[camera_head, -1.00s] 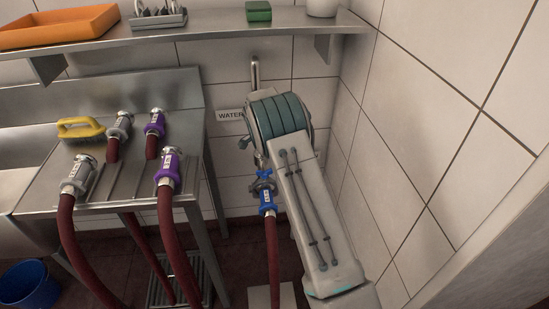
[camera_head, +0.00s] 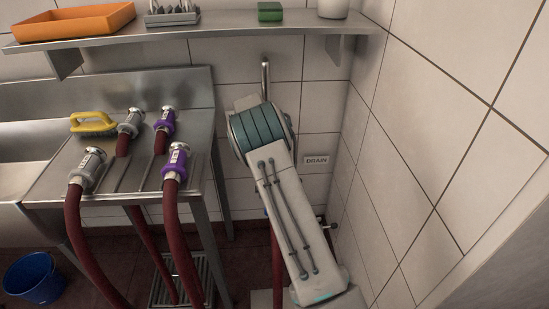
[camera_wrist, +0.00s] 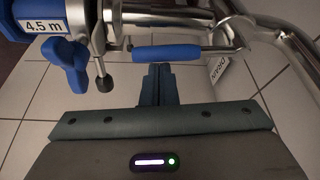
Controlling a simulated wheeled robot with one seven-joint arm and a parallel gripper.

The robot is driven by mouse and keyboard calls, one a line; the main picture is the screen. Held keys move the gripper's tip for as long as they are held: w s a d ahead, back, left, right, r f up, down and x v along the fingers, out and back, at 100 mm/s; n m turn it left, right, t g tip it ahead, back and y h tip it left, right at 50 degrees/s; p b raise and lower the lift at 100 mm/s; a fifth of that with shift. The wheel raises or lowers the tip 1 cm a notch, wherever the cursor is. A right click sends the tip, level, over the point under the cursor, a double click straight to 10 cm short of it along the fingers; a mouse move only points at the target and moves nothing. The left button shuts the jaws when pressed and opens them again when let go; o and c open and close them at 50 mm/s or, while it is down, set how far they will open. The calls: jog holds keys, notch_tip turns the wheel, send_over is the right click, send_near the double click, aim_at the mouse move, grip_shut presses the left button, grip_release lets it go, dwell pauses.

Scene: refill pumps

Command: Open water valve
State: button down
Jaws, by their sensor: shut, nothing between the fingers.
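In the wrist view a blue-sleeved lever handle (camera_wrist: 166,52) lies roughly level beside a steel pipe, just beyond my fingertips. It looks like a valve lever. My gripper (camera_wrist: 157,70) is shut and empty, its tips close below the blue sleeve; I cannot tell whether they touch it. Upper left is a blue collar (camera_wrist: 38,27) marked "4.5 m", with a blue wing handle (camera_wrist: 70,65) below it. In the head view my arm hides the lever, my gripper and most of the pipework; an upright steel pipe (camera_head: 265,75) shows above.
A DRAIN sign (camera_head: 316,160) is on the wall right of my arm. A steel bench (camera_head: 60,180) with several capped red hoses stands left. A shelf (camera_head: 220,31) runs above. A blue bucket (camera_head: 33,279) is on the floor. The tiled side wall is close on the right.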

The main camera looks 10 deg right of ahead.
jog(key=d, duration=0.4)
jog(key=v, duration=1.1)
jog(key=s+r+n+y+p, duration=0.2)
jog(key=s+r+n+p, duration=0.1)
jog(key=s+r, duration=0.55)
jog(key=s+a+r+n+t+p, duration=0.1)
jog(key=s+n, duration=0.4)
jog(key=s, duration=0.5)
jog(key=s+a+r+n+t+y+p, duration=0.1)
jog(key=s+a+r+n+p, duration=0.1)
jog(key=s, duration=0.9)
jog(key=s+a+r+n+y+p, duration=0.1)
jog(key=s+a+r+n+p, duration=0.1)
jog(key=s+r+n, duration=0.4)
jog(key=s+n+p, duration=0.1)
jog(key=s, duration=0.4)
jog(key=shift+s+n+t, duration=0.15)
jog(key=shift+n+t, duration=0.15)
jog(key=shift+t, duration=0.1)
